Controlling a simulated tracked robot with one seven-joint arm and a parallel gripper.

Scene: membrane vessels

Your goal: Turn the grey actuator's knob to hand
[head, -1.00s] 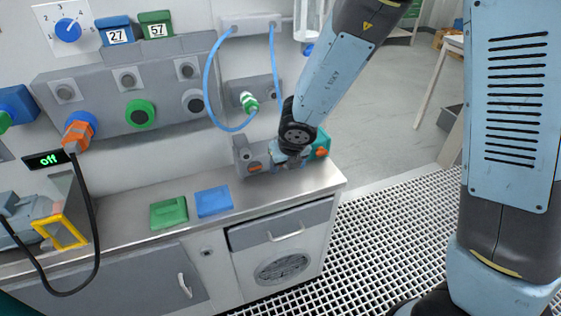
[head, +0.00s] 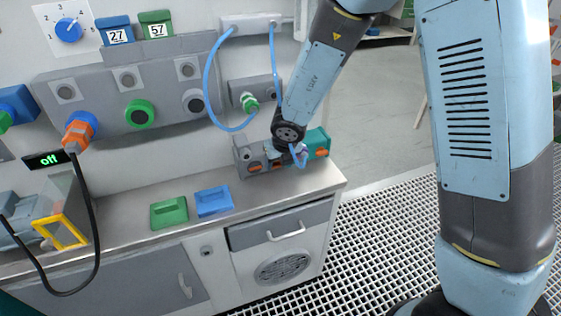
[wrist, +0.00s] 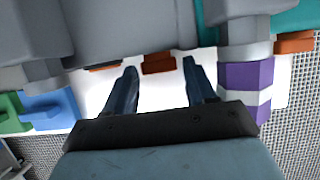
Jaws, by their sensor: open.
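A grey actuator (head: 247,150) stands at the back of the steel counter, with a small orange-brown knob (head: 254,167) low on its front. More grey housing (wrist: 120,30) fills the top of the wrist view. My gripper (wrist: 159,69) is open and empty. Its two fingers point at an orange-brown knob (wrist: 158,62) under the grey housing, which shows between the fingertips. I cannot tell whether they touch it. In the head view my gripper (head: 290,155) is in front of the row of actuators and its wrist hides the middle one.
A teal actuator (head: 317,140) with an orange knob (head: 322,153) stands close on the right. A purple and white cylinder (wrist: 245,78) is just right of the right finger. Green (head: 169,212) and blue (head: 213,201) handled plates lie on the counter. A blue hose (head: 207,85) hangs behind.

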